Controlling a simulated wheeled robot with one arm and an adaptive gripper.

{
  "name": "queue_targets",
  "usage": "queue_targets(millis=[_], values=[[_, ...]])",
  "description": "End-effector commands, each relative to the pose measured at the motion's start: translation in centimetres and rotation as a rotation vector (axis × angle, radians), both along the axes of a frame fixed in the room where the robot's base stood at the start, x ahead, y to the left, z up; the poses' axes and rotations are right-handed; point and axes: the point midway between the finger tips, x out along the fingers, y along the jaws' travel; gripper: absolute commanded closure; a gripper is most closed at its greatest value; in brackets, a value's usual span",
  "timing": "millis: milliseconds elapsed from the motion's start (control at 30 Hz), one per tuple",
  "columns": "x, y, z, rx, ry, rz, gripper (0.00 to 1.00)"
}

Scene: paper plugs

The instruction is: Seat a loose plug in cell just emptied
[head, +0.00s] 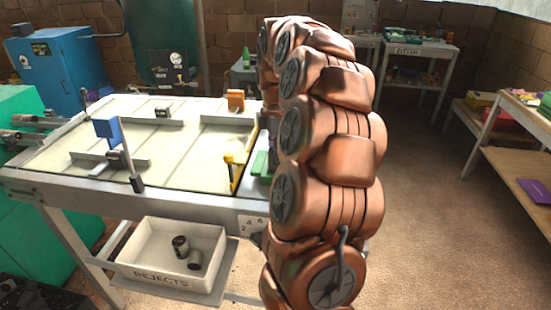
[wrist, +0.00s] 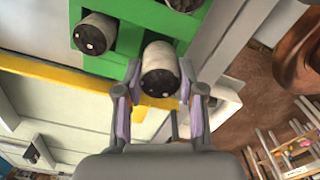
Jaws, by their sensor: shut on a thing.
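In the wrist view, my gripper (wrist: 160,94) is shut on a grey cylindrical plug (wrist: 160,70) with a dark, speckled end, one finger on each side of it. The held plug is at the near edge of a green tray (wrist: 133,72), with part of a dark cell opening showing behind it. I cannot tell whether it is inside a cell or above one. Another plug (wrist: 95,33) sits in a tray cell to the left, and one (wrist: 184,3) shows at the top edge. In the head view my arm hides the gripper and most of the green tray (head: 260,164).
A yellow bar (wrist: 60,77) runs beside the tray. The pale worktable (head: 190,140) carries metal rails and a blue block (head: 108,129). Below it, a white REJECTS bin (head: 150,270) holds two plugs (head: 181,246).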

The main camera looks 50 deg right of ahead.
Motion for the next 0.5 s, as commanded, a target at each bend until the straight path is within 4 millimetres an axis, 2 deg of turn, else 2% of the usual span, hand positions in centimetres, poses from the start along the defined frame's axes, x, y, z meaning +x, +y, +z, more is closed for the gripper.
queue_targets(millis=[167,400,500], values=[[0.3,-0.3,-0.4,0.001,0.001,0.0,0.88],[0.3,-0.3,-3.3,-0.002,0.0,-0.001,0.88],[0.3,-0.3,-3.7,-0.002,-0.001,-0.001,0.88]])
